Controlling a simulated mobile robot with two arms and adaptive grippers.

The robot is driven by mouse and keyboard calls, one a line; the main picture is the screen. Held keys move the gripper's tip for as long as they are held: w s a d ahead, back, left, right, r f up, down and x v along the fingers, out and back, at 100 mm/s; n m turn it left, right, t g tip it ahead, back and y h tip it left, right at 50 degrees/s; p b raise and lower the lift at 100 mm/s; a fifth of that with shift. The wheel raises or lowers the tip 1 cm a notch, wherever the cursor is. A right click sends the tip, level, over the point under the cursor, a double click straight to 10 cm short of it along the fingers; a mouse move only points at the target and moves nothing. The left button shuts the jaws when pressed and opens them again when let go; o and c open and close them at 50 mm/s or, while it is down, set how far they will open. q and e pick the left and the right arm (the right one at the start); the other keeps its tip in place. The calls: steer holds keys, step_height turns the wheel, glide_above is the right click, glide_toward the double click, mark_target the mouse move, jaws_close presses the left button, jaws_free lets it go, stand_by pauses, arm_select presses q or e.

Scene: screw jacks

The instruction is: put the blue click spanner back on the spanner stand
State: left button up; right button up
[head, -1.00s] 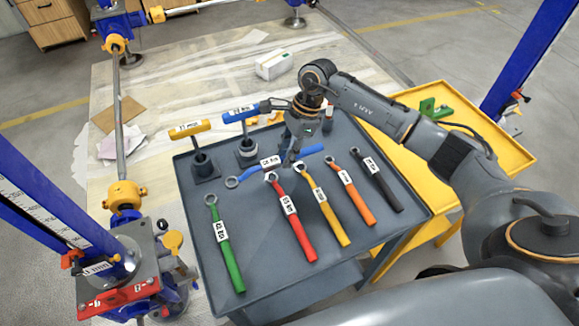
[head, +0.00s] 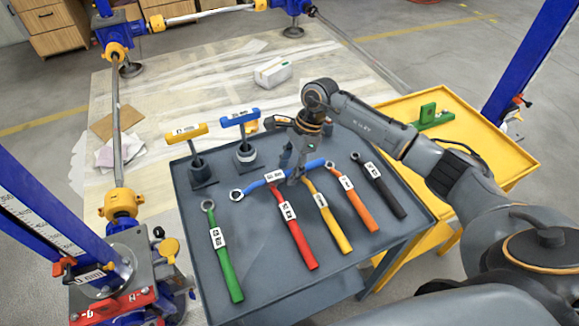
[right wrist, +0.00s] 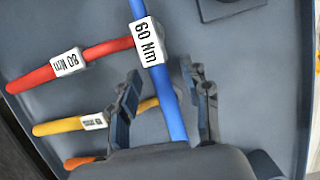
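The blue click spanner (head: 262,184), labelled 60 Nm in the right wrist view (right wrist: 172,105), lies aslant on the grey tray top, across the head end of the red spanner (head: 292,228). Its ring end points left. My right gripper (head: 297,178) is over its handle. In the right wrist view the gripper's fingers (right wrist: 162,80) are open, one on each side of the blue handle, with gaps showing. A green bracket (head: 432,116) on the yellow cart may be the spanner stand; I cannot tell for sure. My left gripper is not in view.
Green (head: 224,255), yellow (head: 328,218), orange (head: 354,192) and black (head: 385,190) spanners lie on the grey tray table (head: 262,290). Yellow (head: 186,132) and blue (head: 239,117) T-handled tools stand at its back left. The yellow cart (head: 490,135) is at the right.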

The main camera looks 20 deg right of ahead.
steer(key=shift+r, duration=0.1)
steer(key=shift+r, duration=0.2)
steer(key=p+v, duration=0.5)
steer(key=v, duration=0.6)
steer(key=shift+r, duration=0.35)
